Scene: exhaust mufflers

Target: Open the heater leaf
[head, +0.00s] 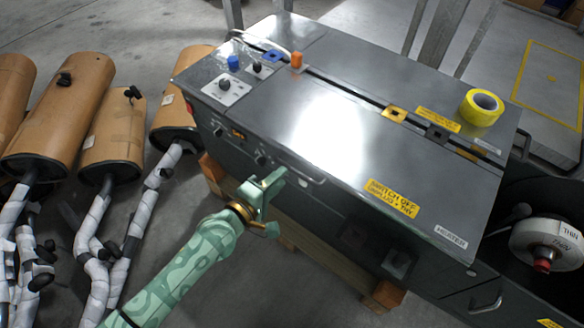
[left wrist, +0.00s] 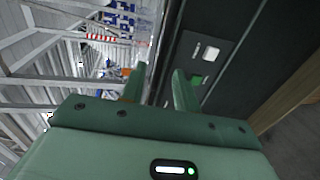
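The heater (head: 330,110) is a grey metal cabinet with a flat, shiny top leaf, which lies level and closed. A "HEATER" label (head: 450,237) marks its front right corner. My left gripper (head: 272,184) is in front of this edge, close to the handle's left end. In the left wrist view its two fingers (left wrist: 158,88) stand apart, with the cabinet's edge beyond them. I cannot tell whether they touch the handle; nothing is clearly held. My right gripper is not in view.
A yellow tape roll (head: 481,107) lies on the cabinet top at the right. Knobs and a switch plate (head: 224,87) sit at its left end. Several wrapped mufflers (head: 115,130) stand at the left. A white reel (head: 548,240) is at the right.

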